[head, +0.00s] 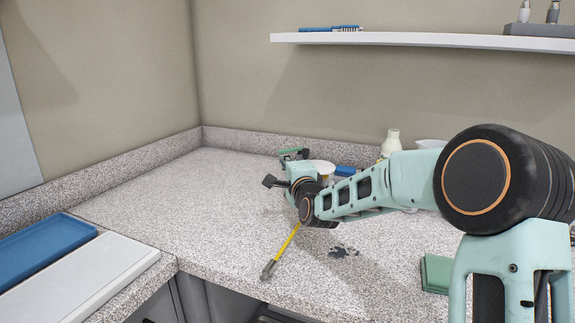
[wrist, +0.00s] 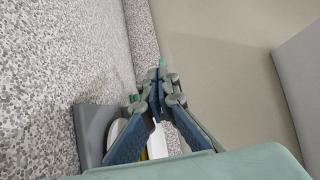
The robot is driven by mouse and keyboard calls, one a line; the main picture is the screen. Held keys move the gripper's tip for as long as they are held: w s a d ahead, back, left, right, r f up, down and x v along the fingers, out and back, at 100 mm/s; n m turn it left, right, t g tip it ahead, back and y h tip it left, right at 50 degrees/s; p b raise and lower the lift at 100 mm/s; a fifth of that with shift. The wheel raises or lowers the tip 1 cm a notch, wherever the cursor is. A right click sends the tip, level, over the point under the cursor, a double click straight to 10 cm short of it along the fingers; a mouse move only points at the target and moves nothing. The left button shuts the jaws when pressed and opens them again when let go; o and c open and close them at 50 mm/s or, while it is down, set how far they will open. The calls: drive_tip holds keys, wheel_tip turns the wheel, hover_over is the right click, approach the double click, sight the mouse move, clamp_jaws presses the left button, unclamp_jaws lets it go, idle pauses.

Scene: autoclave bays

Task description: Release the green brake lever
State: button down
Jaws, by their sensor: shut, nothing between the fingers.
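A slim green bar (head: 291,150), which looks like the brake lever, sits on a dark fitting near the back of the counter in the head view. It is just beyond the end of my arm. In the wrist view my gripper (wrist: 158,84) is shut and empty, its blue-padded fingers meeting at the tips. Small bits of green (wrist: 162,62) show at and beside the fingertips. They may be parts of the lever, mostly hidden by the fingers. I cannot tell whether the fingers touch it.
A white round container (head: 321,167) stands close behind my wrist. A yellow-handled tool (head: 281,250) lies on the speckled counter (head: 180,205). A cream bottle (head: 391,142) and a green block (head: 436,273) are to the right. Blue and white trays lie at left. The counter's left part is clear.

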drive_tip(key=s+a, duration=0.2)
drive_tip(key=s, duration=0.7)
drive_tip(key=shift+s+a+p, duration=0.3)
drive_tip(key=shift+s+p, duration=0.05)
drive_tip(key=shift+p, duration=0.05)
